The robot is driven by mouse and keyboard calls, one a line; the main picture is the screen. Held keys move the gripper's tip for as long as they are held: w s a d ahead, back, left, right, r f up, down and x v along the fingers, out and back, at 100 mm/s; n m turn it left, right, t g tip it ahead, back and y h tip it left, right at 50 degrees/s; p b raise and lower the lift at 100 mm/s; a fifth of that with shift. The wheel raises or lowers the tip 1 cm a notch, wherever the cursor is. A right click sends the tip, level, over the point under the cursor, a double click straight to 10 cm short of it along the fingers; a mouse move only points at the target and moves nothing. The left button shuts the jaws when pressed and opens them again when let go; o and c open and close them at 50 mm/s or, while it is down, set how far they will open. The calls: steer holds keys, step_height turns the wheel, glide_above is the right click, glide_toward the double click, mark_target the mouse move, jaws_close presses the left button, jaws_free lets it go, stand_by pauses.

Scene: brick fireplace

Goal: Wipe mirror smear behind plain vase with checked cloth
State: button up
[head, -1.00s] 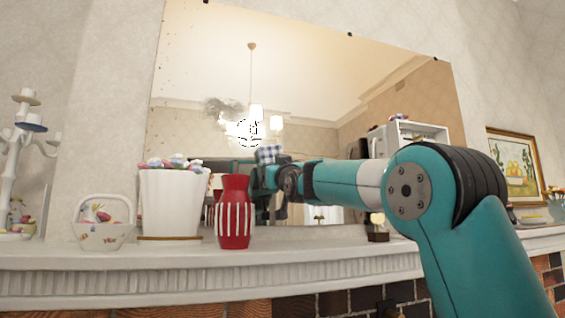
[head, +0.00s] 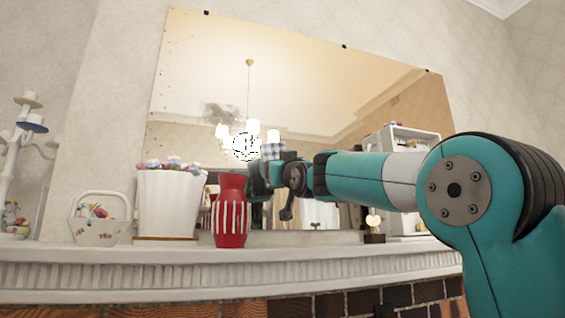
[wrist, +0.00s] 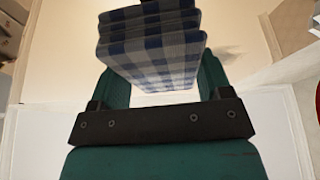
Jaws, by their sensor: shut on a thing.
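The mirror (head: 300,90) leans on the mantel against the wall. A grey smear (head: 220,112) is on its left part, above the white pot. The plain white pot (head: 170,205), holding pastel round things, stands before the mirror's lower left. A red vase with white stripes (head: 231,222) stands to its right. My gripper (head: 262,172) is shut on the folded blue-and-white checked cloth (head: 271,151), behind and right of the red vase's top. The cloth is right of and below the smear; contact with the glass cannot be told. The wrist view shows the cloth (wrist: 150,50) between both fingers.
A handled basket (head: 101,220) and a white candelabrum (head: 28,140) stand at the left of the mantel (head: 200,258). A small ornament (head: 374,225) stands right of my gripper. A black-and-white dashed round mark (head: 246,147) shows beside the cloth. The mirror carries room reflections.

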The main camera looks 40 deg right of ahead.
steer(key=shift+s+a+b, duration=0.2)
steer(key=shift+s+b, duration=0.3)
steer(key=shift+s, duration=0.2)
steer(key=shift+s+a+b, duration=0.2)
steer(key=shift+s+b, duration=0.3)
steer(key=shift+s, duration=0.2)
